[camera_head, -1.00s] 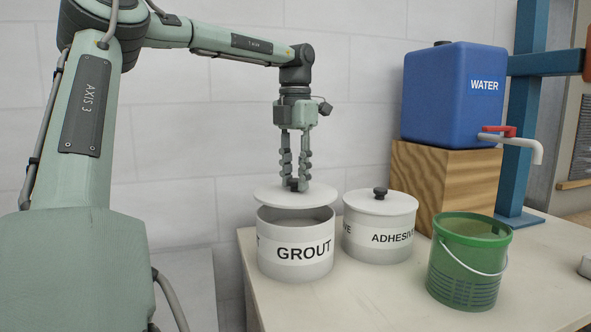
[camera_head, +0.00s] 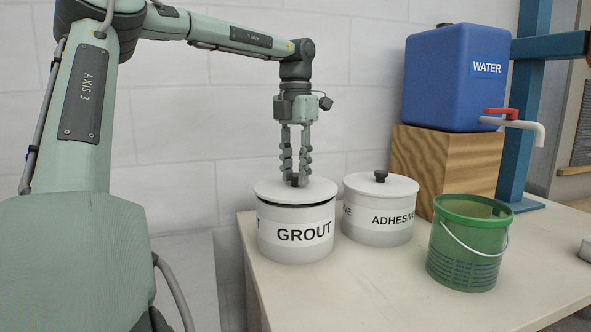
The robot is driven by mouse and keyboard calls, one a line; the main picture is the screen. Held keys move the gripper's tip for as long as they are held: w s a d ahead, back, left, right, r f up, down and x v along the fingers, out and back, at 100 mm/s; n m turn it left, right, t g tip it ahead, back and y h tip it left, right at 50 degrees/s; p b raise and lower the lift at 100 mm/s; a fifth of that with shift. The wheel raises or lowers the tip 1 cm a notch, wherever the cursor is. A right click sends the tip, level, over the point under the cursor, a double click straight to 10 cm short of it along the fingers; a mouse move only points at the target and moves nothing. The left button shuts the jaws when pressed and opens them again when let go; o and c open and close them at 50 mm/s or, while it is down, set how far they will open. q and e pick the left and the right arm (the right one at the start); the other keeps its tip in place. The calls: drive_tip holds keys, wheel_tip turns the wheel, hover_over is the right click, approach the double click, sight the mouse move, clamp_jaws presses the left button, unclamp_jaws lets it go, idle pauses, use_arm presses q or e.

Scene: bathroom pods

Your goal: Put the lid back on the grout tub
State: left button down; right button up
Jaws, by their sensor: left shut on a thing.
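The grout tub (camera_head: 296,240) is a white round tub labelled GROUT, standing near the table's left edge. Its white disc lid (camera_head: 270,190) lies over the tub's mouth, with a thin dark line between lid and rim at the front. I cannot tell whether the lid is fully seated. My left gripper (camera_head: 296,180) points down above the tub and is shut on the lid's dark knob. The knob is mostly hidden by the fingers. My right gripper is not in view.
A lidded adhesive tub (camera_head: 378,232) stands close on the right. Further right are a green bucket (camera_head: 466,250) and a blue water tank (camera_head: 450,80) with a red-handled tap, on a wooden block (camera_head: 450,165). The front of the table (camera_head: 370,290) is clear.

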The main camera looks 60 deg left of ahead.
use_arm(q)
drive_tip(key=shift+p, duration=0.55)
idle(0.8)
drive_tip(key=shift+f+p, duration=0.15)
drive_tip(key=shift+p, duration=0.3)
idle(1.2)
idle(0.3)
drive_tip(key=c, duration=1.1)
unclamp_jaws()
drive_tip(key=o, duration=0.5)
drive_tip(key=shift+r, duration=3.5)
